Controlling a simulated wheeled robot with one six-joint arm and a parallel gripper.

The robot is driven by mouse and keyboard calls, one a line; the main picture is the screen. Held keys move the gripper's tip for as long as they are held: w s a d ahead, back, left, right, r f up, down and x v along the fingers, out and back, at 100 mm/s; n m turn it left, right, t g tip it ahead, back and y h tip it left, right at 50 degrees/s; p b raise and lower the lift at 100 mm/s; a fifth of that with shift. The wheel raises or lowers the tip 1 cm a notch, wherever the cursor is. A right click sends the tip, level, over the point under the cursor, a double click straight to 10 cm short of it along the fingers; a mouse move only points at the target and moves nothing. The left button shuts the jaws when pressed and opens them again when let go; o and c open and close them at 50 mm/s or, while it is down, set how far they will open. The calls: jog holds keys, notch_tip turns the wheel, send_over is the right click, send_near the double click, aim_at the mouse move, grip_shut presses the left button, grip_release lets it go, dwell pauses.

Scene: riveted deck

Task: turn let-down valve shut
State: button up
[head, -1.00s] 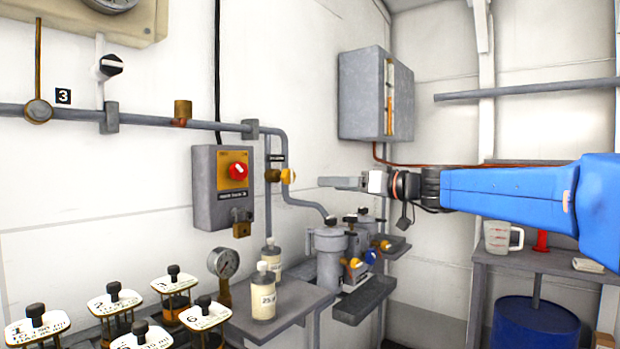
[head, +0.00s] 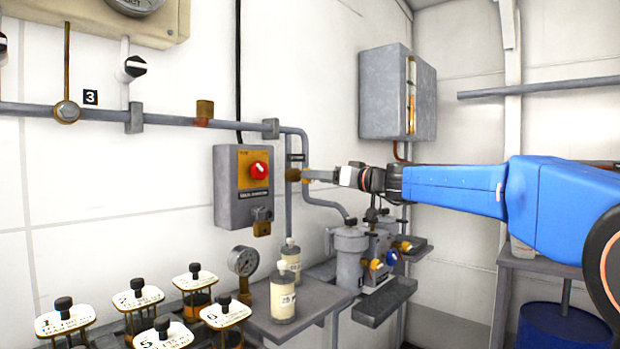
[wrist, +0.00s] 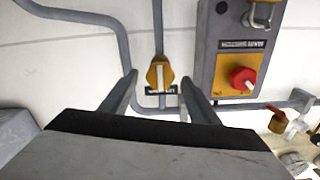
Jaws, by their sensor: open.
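The let-down valve appears as a yellow knob with a pale bar on a grey pipe beside the control box. It shows in the wrist view (wrist: 160,75), with its bar along the pipe and a small dark label beside it. In the head view the knob (head: 305,177) is partly covered by my fingers. My gripper (head: 318,175) reaches in from the right, level with the knob. In the wrist view my open gripper (wrist: 159,88) has one finger on each side of the knob, with visible gaps. I cannot tell whether the fingertips reach past its face.
A grey box with a red knob (head: 259,170) is mounted close left of the valve. A bent pipe (head: 325,204) runs below. Bottles (head: 283,297), a gauge (head: 243,261) and canisters (head: 349,258) stand lower down. A wall cabinet (head: 386,95) hangs above right.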

jog(key=shift+x, duration=1.95)
jog(key=c, duration=1)
jog(key=shift+c, duration=0.2)
